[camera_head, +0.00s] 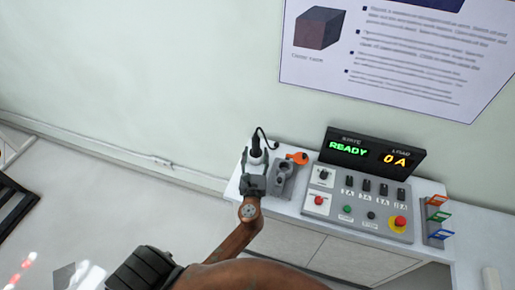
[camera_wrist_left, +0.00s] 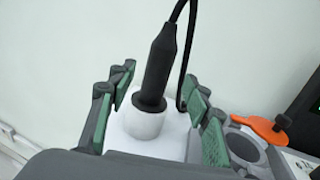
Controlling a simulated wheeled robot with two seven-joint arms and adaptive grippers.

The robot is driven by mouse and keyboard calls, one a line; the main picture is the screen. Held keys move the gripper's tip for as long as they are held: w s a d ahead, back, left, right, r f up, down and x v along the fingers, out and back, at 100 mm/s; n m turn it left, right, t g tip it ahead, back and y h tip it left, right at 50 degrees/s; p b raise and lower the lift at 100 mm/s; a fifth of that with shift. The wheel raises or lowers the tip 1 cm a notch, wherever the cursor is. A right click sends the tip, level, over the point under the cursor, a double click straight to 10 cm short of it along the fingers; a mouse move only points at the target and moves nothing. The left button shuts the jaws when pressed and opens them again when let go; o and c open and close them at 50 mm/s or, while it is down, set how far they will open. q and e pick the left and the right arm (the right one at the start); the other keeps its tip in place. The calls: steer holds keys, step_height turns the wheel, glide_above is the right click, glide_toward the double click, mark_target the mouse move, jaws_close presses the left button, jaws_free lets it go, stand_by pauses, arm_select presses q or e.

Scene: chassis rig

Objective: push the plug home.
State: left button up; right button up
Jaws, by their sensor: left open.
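The plug (camera_head: 256,144) is upright, with a black tapered body and a black cable arching from its top. In the left wrist view the plug (camera_wrist_left: 159,65) stands in a white round collar (camera_wrist_left: 140,123) on a white surface. How deep it sits cannot be told. My left gripper (camera_head: 255,176) is open, its green-padded fingers on both sides of the white collar in the left wrist view (camera_wrist_left: 155,122), with visible gaps. A grey round socket housing (camera_wrist_left: 242,146) with an orange cap (camera_wrist_left: 259,130) swung aside is just to the right. My right gripper is out of view.
A control panel (camera_head: 352,212) with knobs and buttons stands right on the white cabinet (camera_head: 300,238). The display (camera_head: 371,152) behind it reads READY and 0 A. A rack with coloured hooks (camera_head: 436,218) is at far right. A wall stands close behind.

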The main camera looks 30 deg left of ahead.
mark_target(256, 147)
arm_select(q)
steer(key=x, duration=0.3)
steer(key=shift+w+a+r, duration=0.2)
steer(key=shift+w+a, duration=0.05)
steer(key=shift+w, duration=0.05)
steer(key=shift+w+a, duration=0.2)
steer(key=shift+w, duration=0.15)
steer(key=shift+w+a, duration=0.1)
steer(key=shift+w, duration=0.05)
steer(key=c, duration=0.7)
jaws_close()
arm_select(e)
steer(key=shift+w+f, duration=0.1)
